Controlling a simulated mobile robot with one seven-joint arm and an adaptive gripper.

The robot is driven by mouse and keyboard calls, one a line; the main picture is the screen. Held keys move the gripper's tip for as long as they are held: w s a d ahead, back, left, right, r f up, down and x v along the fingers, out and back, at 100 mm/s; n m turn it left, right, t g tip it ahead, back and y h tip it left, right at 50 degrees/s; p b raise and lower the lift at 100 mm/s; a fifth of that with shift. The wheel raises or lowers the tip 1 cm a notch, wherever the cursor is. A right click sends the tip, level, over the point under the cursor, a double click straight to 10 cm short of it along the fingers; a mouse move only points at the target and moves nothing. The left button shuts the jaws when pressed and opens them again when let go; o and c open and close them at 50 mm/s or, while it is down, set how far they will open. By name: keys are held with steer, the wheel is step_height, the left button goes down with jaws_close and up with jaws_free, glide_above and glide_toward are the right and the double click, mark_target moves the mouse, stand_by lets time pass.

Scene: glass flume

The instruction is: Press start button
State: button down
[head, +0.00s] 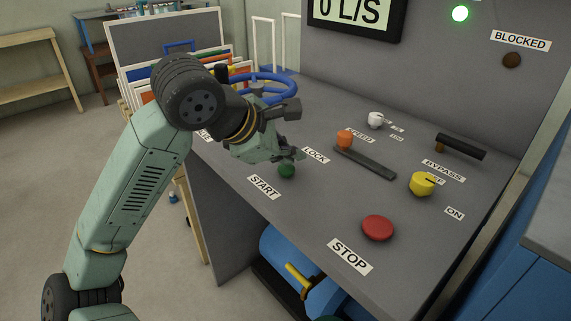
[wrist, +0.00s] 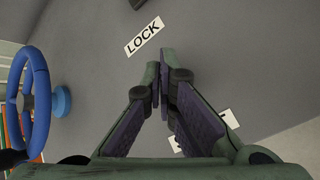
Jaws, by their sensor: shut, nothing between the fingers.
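The green start button (head: 287,171) stands on the grey sloping panel, just above the white START label (head: 264,187) in the head view. My gripper (head: 294,156) is right above and behind the button in that view, pointing toward the panel. In the wrist view, my gripper's fingers (wrist: 159,72) come together at their tips with nothing between them. I cannot tell whether the fingertips touch the button. The button is not visible in the wrist view, where my fingers hide part of the panel.
A LOCK label (wrist: 144,37) lies beyond my fingertips. A blue handwheel (head: 262,88) stands behind my gripper. To the right are an orange-knobbed slider (head: 345,140), a yellow knob (head: 422,184) and a red STOP button (head: 377,228).

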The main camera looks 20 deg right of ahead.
mark_target(289, 169)
steer(key=shift+r, duration=0.55)
step_height(289, 169, up, 6)
steer(key=p, duration=0.3)
steer(key=shift+p, duration=0.4)
